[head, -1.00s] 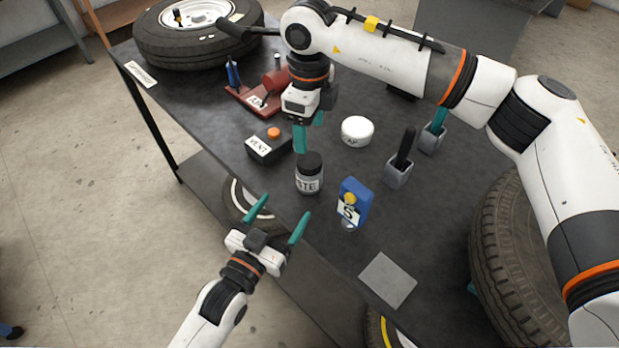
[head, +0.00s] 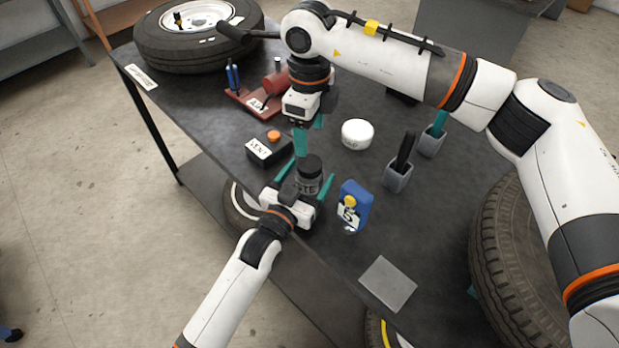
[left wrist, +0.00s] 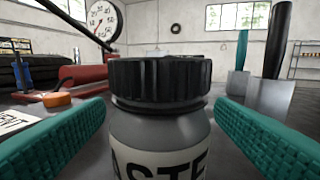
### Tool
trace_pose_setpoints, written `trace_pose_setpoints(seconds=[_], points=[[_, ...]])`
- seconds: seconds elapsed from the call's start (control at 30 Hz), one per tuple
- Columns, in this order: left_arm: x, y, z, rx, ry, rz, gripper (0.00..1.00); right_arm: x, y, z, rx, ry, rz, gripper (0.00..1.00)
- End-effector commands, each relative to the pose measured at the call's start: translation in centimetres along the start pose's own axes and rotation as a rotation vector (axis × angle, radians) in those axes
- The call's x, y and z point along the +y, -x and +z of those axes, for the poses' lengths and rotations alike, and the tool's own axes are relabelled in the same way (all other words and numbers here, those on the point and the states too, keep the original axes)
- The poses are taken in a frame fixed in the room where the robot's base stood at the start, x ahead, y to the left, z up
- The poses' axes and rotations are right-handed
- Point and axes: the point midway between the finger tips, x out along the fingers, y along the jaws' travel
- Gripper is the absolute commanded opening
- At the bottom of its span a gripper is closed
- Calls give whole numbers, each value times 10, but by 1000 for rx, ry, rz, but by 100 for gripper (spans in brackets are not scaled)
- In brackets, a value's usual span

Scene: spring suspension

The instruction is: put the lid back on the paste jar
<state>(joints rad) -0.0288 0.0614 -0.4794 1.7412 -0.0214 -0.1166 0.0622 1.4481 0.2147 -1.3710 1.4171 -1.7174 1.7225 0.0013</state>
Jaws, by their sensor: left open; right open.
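The paste jar (head: 307,187) is grey with a pale label and stands upright near the table's front edge. A black ribbed lid (head: 310,164) sits on its mouth; the left wrist view shows the lid (left wrist: 160,80) level on the grey jar (left wrist: 160,128). I cannot tell whether it is screwed tight. My left gripper (head: 311,172) is open, with its teal fingers on either side of the jar; gaps show beside the lid in the left wrist view. My right gripper (head: 308,137) points down just behind the jar, open, its teal fingers partly overlapping in view.
A black VENT box (head: 268,150) with an orange knob is left of the jar. A blue box (head: 356,198) stands close on the right. A white round tub (head: 357,134), grey holders (head: 398,180) and a tyre (head: 195,40) stand farther off. A grey plate (head: 388,284) lies front right.

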Motion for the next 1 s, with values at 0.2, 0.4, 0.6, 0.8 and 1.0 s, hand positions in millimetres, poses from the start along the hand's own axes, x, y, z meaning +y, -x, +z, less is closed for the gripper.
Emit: trace_pose_setpoints(seconds=[0.2,0.4,0.6,0.8,1.0], points=[[0,-6,0,0,1,-1,78,0,0,0,0,0,0,65],[0,-6,0,0,0,0,76,0,0,0,0,0,0,65],[0,-6,0,0,0,0,44,0,0,0,0,0,0,65],[0,-6,0,0,0,0,12,0,0,0,0,0,0,65],[0,-6,0,1,0,0,0,0,0,0,0,72,0,65]])
